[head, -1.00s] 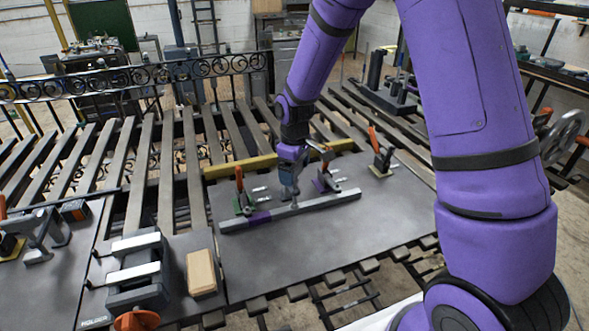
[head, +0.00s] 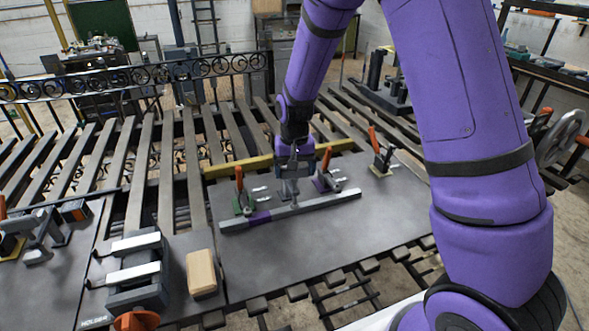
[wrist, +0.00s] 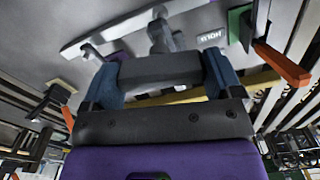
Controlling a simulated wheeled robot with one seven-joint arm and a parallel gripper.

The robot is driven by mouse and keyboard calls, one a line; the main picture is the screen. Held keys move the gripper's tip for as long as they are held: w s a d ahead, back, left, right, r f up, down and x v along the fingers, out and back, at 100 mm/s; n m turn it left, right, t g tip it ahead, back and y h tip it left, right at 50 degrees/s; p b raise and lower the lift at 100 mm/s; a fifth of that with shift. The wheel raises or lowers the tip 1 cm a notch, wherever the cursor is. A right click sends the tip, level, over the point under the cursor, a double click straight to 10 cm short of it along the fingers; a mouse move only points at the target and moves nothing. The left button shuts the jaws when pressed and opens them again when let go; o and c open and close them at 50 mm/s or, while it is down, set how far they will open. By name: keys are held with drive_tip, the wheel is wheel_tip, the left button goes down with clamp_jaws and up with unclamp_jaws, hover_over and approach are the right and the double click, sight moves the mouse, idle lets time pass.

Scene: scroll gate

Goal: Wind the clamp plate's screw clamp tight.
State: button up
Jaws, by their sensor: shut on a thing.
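The clamp plate (head: 340,235) is a grey sheet on the slatted bench. A long grey bar (head: 312,204) with a purple section lies across it. The screw clamp (head: 287,188) stands at the middle of this bar, partly hidden by my gripper (head: 294,168). In the wrist view, my gripper (wrist: 162,78) has its two blue fingers at the ends of a grey crosspiece (wrist: 160,67), shut on it. The clamp's grey spindle (wrist: 160,36) runs from there towards the bar. How tightly the clamp presses cannot be seen.
A green toggle clamp (head: 241,200) and a purple one (head: 325,181) stand close on either side, with upright orange handles. Another orange-handled clamp (head: 381,160) is at the right. A yellow bar (head: 235,168) lies behind. A vise (head: 137,270) and wooden block (head: 201,272) are front left.

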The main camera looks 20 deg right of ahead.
drive_tip(key=m, duration=0.5)
drive_tip(key=shift+w+r+m, duration=0.1)
drive_tip(key=shift+m, duration=0.2)
drive_tip(key=m, duration=0.5)
drive_tip(key=shift+m, duration=0.3)
drive_tip(key=o, duration=0.7)
drive_tip(key=shift+o, duration=0.2)
wheel_tip(320, 180, up, 11)
